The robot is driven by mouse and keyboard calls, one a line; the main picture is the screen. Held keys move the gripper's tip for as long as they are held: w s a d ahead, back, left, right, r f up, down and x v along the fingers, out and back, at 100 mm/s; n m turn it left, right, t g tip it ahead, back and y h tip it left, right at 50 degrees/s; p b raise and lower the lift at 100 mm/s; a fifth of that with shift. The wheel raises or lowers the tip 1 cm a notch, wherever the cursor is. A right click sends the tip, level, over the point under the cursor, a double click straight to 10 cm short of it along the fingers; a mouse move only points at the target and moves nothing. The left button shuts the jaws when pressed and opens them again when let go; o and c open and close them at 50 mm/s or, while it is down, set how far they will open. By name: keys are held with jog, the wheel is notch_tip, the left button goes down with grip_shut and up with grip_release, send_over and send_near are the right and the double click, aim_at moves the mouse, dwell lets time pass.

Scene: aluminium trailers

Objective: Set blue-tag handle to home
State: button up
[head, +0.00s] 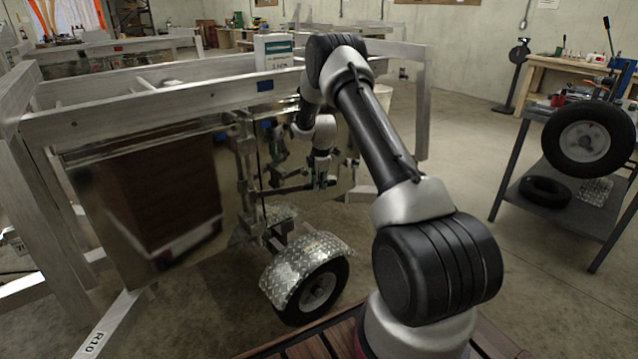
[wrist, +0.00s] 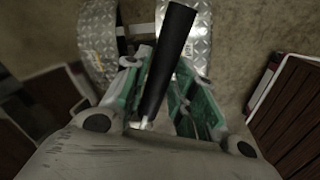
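A small blue tag (head: 265,85) is on the near trailer's top rail in the head view. My gripper (head: 322,182) is low beside the trailer's upright metal linkage; it is small there and its fingers are hard to make out. In the wrist view my gripper (wrist: 165,90) has its two green-padded fingers spread apart. A black handle (wrist: 168,55) on a pale metal rod lies slanted between them, closer to the left finger. A clear gap shows toward the right finger. Whether the handle touches a finger, I cannot tell. The blue tag does not show in the wrist view.
The aluminium trailer (head: 165,105) stands on the left, with a tread-plate fender (head: 308,262) over its wheel (head: 318,292). A white box (head: 273,52) stands behind its rail. A grey cart (head: 520,200) with tires is on the right. Open floor lies between.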

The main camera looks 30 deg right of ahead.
jog(key=shift+o, duration=1)
notch_tip(320, 180, up, 12)
jog(key=s, duration=0.2)
jog(key=shift+s+a+f, duration=0.15)
jog(key=shift+a, duration=0.05)
jog(key=shift+c, duration=0.4)
